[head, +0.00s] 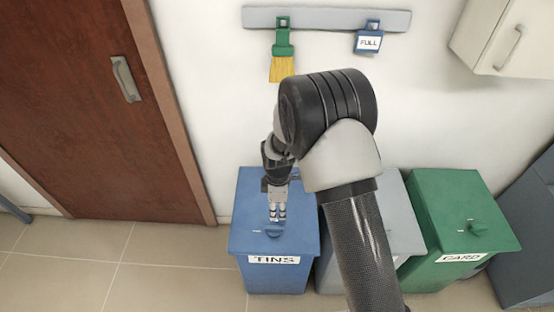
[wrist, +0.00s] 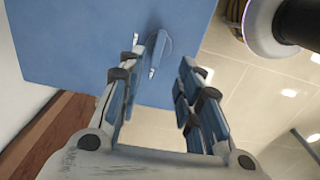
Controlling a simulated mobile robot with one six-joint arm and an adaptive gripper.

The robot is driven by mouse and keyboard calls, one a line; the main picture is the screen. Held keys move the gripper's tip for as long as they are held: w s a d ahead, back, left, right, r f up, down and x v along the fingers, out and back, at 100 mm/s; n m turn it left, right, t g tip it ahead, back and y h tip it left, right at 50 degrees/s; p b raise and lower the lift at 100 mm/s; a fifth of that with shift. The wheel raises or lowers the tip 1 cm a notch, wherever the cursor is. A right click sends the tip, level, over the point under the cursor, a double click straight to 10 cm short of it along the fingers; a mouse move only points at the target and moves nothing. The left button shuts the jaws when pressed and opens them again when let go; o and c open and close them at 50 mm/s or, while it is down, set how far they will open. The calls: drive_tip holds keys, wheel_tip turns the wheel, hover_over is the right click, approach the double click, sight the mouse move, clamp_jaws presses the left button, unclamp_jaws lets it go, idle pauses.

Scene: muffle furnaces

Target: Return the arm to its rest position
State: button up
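My arm reaches out over the row of bins, bent at the elbow. My gripper (head: 278,216) points down above the lid of the blue bin labelled TINS (head: 268,276). In the wrist view my gripper (wrist: 173,58) has its fingers apart with nothing held between them. The blue lid (wrist: 80,50) fills the upper left there. Its handle (wrist: 160,48) shows just beyond the left fingertip. I cannot tell whether that fingertip touches the handle.
A grey bin (head: 395,205), partly hidden by my arm, and a green CARD bin (head: 460,205) stand to the right. A rail (head: 330,19) on the wall holds a brush (head: 282,52) and a FULL tag (head: 369,42). A brown door (head: 75,120) and open floor are left.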

drive_tip(key=s+d+r+m+t, duration=0.1)
drive_tip(key=s+d+r+m, duration=0.15)
drive_tip(key=r, duration=0.55)
drive_tip(key=s+d+r+m, duration=0.2)
drive_tip(key=r+m, duration=0.1)
drive_tip(key=r, duration=0.5)
drive_tip(key=s+d+r+m+t, duration=0.1)
drive_tip(key=s+d+r+m, duration=0.2)
drive_tip(key=r, duration=0.6)
drive_tip(key=s+d+r+m+t, duration=0.1)
drive_tip(key=s+d+r+m, duration=0.1)
drive_tip(key=s, duration=0.4)
drive_tip(key=s+d+r+m, duration=0.1)
drive_tip(key=s+r+m, duration=0.2)
drive_tip(key=s, duration=0.3)
drive_tip(key=s+d+r+m+t, duration=0.1)
drive_tip(key=s+d+r+m, duration=0.1)
drive_tip(key=s, duration=0.4)
drive_tip(key=shift+s+d+r+m+t, duration=0.25)
drive_tip(key=shift+r+m, duration=0.3)
drive_tip(key=shift+m, duration=0.6)
